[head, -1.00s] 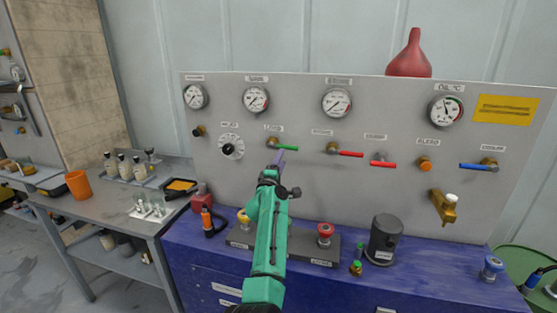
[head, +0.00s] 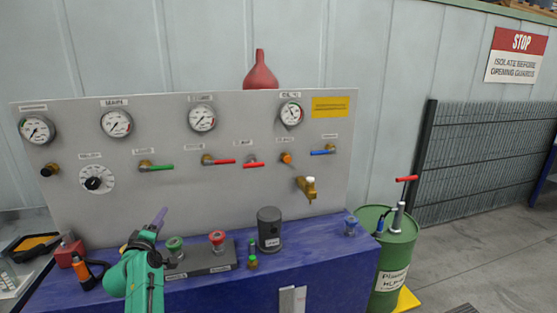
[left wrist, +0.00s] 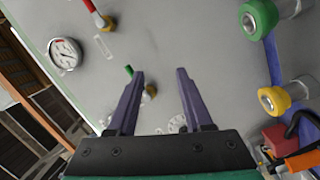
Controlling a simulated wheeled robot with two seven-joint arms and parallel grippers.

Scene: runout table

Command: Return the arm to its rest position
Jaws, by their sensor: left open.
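My left arm comes up from the bottom left of the head view. Its gripper (head: 160,216) is in front of the lower left part of the grey panel (head: 230,190), below the green-handled valve (head: 157,168). In the left wrist view the two purple fingers of my left gripper (left wrist: 160,75) stand apart with nothing between them. Behind them are the panel (left wrist: 170,35), a gauge (left wrist: 66,54) and the green-handled valve, partly hidden by a finger. My right gripper is not in view.
A green drum (head: 395,250) stands right.

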